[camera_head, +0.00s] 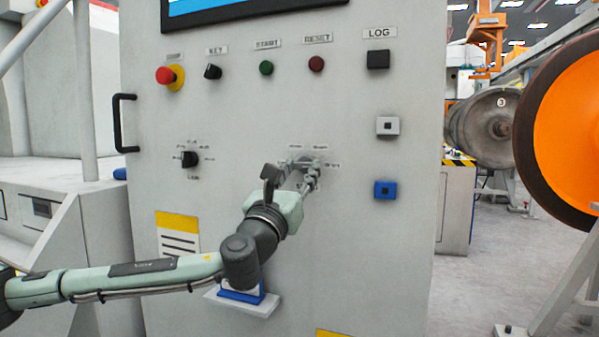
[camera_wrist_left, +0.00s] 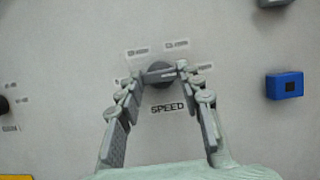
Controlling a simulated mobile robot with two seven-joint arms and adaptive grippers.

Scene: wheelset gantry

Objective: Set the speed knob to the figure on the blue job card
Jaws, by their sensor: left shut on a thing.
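The speed knob (camera_wrist_left: 160,79) is a dark round knob above the printed word SPEED in the left wrist view. The fingertips of my left gripper (camera_wrist_left: 161,74) are closed on it from both sides. In the head view my left gripper (camera_head: 306,172) reaches the grey panel there and hides the knob. The figures around the knob are too blurred to read. A blue piece (camera_head: 240,296) stands on a small white ledge, mostly hidden behind my left arm. It may be the blue job card, and no figure on it can be read. My right gripper is not in view.
The grey panel (camera_head: 400,260) also carries a red stop button (camera_head: 166,75), a left selector knob (camera_head: 190,159), a LOG button (camera_head: 377,60) and a blue square button (camera_head: 385,190). An orange wheel (camera_head: 567,125) stands at the right, clear of my arm.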

